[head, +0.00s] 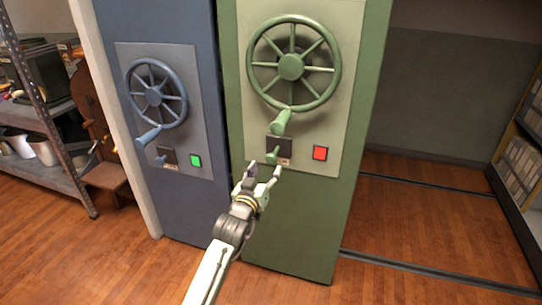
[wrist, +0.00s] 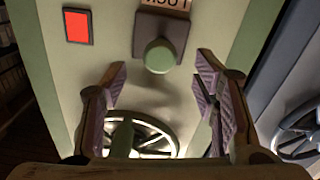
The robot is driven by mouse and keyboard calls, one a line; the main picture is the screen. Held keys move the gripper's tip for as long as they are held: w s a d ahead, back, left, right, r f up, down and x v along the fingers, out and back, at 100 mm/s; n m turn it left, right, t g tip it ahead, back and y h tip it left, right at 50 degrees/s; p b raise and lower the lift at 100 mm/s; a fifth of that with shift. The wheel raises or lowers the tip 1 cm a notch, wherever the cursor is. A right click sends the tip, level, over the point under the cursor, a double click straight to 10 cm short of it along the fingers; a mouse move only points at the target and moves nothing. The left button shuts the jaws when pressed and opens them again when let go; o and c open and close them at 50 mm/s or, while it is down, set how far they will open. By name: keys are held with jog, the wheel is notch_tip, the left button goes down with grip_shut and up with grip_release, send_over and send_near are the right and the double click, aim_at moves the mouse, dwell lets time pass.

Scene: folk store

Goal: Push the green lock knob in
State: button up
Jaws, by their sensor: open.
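The green lock knob (head: 272,154) sticks out from a dark square plate on the panel of the green cabinet, below the wheel handle. In the wrist view the round knob end (wrist: 158,57) is seen almost head-on, under the "LOCK" label, whose lettering appears upside down. My gripper (head: 263,171) is just in front of and below the knob in the head view. In the wrist view its two padded fingers (wrist: 160,80) are spread wide and empty, with the knob above the gap between them. Contact with the knob is not seen.
A green spoked handwheel (head: 291,67) with a handle is above the knob, and a red square light (head: 320,153) is to its right. The blue cabinet (head: 193,218) at left has a similar wheel and a green light (head: 196,161). Shelves stand at both sides; open floor with rails lies right.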

aim_at(270, 161)
jog(key=p+x, duration=0.1)
jog(key=x, duration=0.5)
jog(key=shift+p, duration=0.35)
jog(key=shift+c, duration=0.6)
grip_shut()
